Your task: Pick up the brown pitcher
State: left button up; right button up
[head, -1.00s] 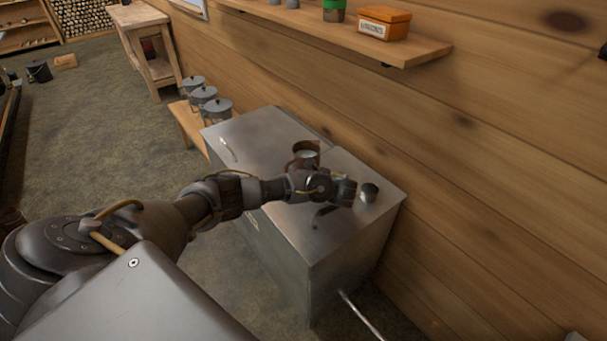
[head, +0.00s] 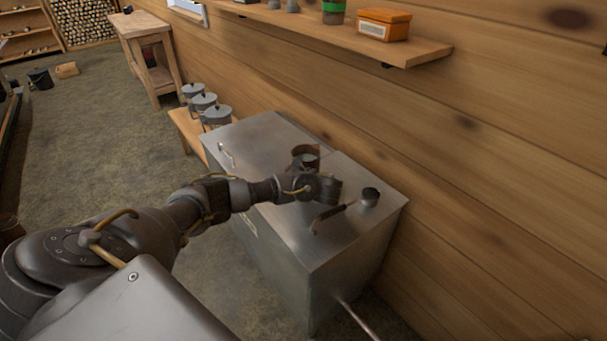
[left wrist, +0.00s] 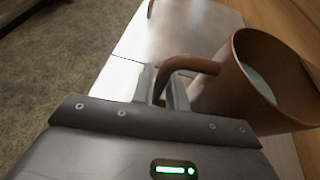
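The brown pitcher (head: 306,154) stands on the metal box top in the head view, partly behind my left gripper. The left wrist view shows the pitcher (left wrist: 235,95) close up on the right, with its open mouth, pale inside and curved handle (left wrist: 187,63). My left gripper (head: 328,189) is at the pitcher's near side. In the left wrist view the handle passes between its two fingers (left wrist: 161,85), which look closed on it. Whether the pitcher's base touches the metal is hidden. My right gripper is not in view.
The metal box (head: 262,140) stands against the plank wall. Several lidded grey pots (head: 216,115) stand on a bench behind.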

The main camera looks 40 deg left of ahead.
pick_arm(q)
grip_shut()
dwell(0.8)
jog(key=shift+r, duration=0.15)
dwell(0.5)
